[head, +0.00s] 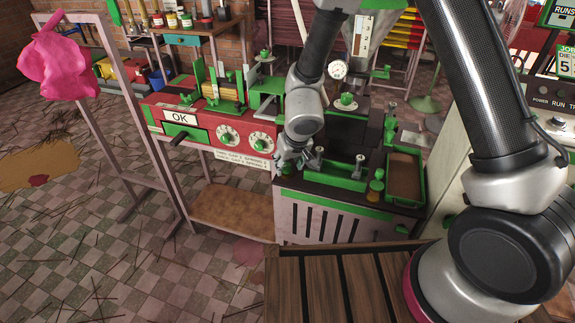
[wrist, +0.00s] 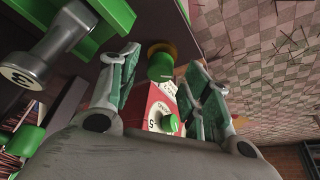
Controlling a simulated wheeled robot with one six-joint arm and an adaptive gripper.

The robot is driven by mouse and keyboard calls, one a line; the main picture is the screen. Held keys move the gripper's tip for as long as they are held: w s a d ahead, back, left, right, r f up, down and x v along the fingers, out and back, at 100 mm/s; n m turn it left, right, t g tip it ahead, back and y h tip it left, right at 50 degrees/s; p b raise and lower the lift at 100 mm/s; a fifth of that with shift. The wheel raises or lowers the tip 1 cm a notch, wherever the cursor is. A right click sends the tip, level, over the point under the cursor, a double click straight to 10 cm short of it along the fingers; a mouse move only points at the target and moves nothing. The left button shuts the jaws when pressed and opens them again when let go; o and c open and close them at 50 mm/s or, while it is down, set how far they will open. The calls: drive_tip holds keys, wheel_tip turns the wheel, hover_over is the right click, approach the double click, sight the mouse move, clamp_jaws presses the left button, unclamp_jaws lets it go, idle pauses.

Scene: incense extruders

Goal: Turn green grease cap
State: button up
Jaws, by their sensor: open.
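A green cap with an amber collar (wrist: 160,68) shows in the wrist view, between my fingertips, with a visible gap on each side. It looks like the grease cap. My gripper (wrist: 163,58) is open, one finger to each side of the cap. In the head view my gripper (head: 283,163) is at the left front corner of the dark-topped machine (head: 325,216), and I cannot make out that cap there. A similar green-topped amber piece (head: 376,186) stands at the machine's right front.
A red panel (head: 215,133) with white dials and an OK sign stands left of the machine; it shows behind the cap in the wrist view (wrist: 158,101). A grey fitting (wrist: 45,60) is close at left. A green-rimmed tray (head: 405,178) stands at the machine's right.

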drive_tip(key=shift+x, duration=0.95)
drive_tip(key=c, duration=1)
drive_tip(key=shift+m, duration=0.3)
